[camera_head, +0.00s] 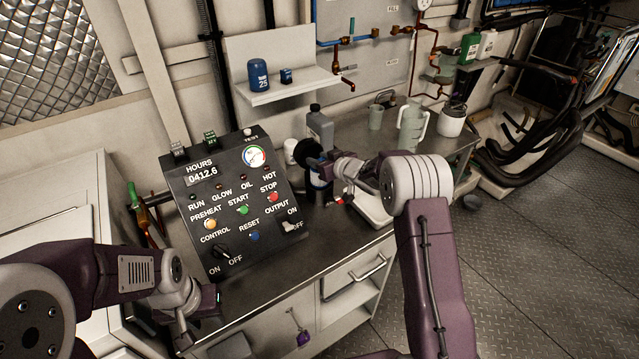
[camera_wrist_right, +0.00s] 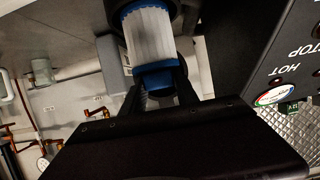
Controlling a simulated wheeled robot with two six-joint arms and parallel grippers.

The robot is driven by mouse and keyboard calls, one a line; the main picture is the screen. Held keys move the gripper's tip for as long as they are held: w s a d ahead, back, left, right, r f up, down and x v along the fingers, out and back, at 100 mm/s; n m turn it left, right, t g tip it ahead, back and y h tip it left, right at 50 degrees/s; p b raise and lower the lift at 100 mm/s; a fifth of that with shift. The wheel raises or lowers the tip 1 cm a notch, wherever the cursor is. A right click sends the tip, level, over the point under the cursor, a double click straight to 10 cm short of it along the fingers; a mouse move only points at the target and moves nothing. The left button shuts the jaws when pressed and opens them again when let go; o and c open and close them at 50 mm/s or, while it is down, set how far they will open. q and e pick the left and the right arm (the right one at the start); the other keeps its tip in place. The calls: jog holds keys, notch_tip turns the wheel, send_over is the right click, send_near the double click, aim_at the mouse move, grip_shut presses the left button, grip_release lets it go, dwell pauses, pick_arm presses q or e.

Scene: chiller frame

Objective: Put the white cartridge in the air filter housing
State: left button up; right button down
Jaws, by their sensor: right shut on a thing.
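The white cartridge (camera_wrist_right: 152,38), pleated with blue end bands, is between the fingers of my right gripper (camera_wrist_right: 150,78) in the right wrist view. The gripper is shut on it. A dark round form surrounds its far end there; I cannot tell whether the cartridge is inside it or only in front of it. In the head view my right gripper (camera_head: 322,168) is over the bench just right of the control panel, and the arm hides much of the cartridge and housing. My left gripper (camera_head: 208,303) is low at the bench's front left; its fingers are unclear.
The black control panel (camera_head: 235,200) stands on the bench left of my right gripper. A grey jug (camera_head: 320,128) and a white-lidded container (camera_head: 290,150) stand behind it. A clear pitcher (camera_head: 412,128) is further right. The bench front (camera_head: 270,285) is clear.

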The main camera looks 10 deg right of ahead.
notch_tip(320, 180, down, 5)
jog(key=shift+f, duration=0.15)
jog(key=shift+s+f+b, duration=0.1)
jog(key=shift+f+b, duration=0.05)
jog(key=shift+b, duration=0.2)
jog(key=c, duration=0.9)
grip_release()
jog(key=shift+r, duration=0.3)
jog(key=v, duration=1.2)
